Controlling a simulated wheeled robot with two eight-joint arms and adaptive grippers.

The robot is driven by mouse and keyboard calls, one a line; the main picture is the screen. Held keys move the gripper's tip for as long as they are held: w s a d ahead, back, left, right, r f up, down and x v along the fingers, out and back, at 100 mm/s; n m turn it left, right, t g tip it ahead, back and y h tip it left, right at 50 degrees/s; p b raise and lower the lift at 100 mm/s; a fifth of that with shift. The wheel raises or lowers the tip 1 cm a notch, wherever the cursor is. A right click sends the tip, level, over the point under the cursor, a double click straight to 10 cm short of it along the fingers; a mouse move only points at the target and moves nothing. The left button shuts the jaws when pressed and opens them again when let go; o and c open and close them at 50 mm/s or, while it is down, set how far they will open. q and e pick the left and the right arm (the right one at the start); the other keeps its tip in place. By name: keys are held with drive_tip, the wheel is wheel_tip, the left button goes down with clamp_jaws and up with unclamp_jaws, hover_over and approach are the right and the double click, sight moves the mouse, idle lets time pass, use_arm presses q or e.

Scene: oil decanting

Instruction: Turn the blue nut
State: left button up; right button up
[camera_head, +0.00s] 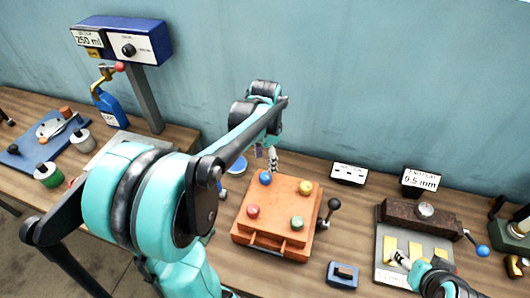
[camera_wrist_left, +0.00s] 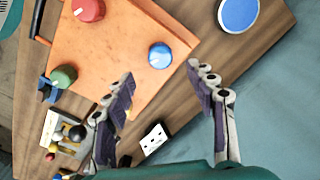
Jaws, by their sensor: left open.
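The blue nut (camera_head: 265,178) is a round blue knob with a light mark, on the top of an orange block (camera_head: 240,230) near its back left corner. My left gripper (camera_head: 265,157) hangs just behind and above the blue nut. In the left wrist view, the fingers of the left gripper (camera_wrist_left: 160,76) are spread wide and empty, and the blue nut (camera_wrist_left: 160,55) shows between and beyond the tips, untouched. Part of my right gripper (camera_head: 402,260) shows at the lower right of the head view; its jaw state is unclear.
Yellow (camera_head: 305,187), red (camera_head: 253,211) and green (camera_head: 297,223) knobs share the block. A black-knobbed lever (camera_head: 333,204) stands at its right side. A blue disc (camera_wrist_left: 238,14) lies beside the block. Small signs (camera_head: 349,173) stand behind. The wall is close behind.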

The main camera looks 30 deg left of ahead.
use_arm(q)
wheel_tip(320, 180, up, 4)
drive_tip(key=shift+f, duration=0.1)
idle(0.6)
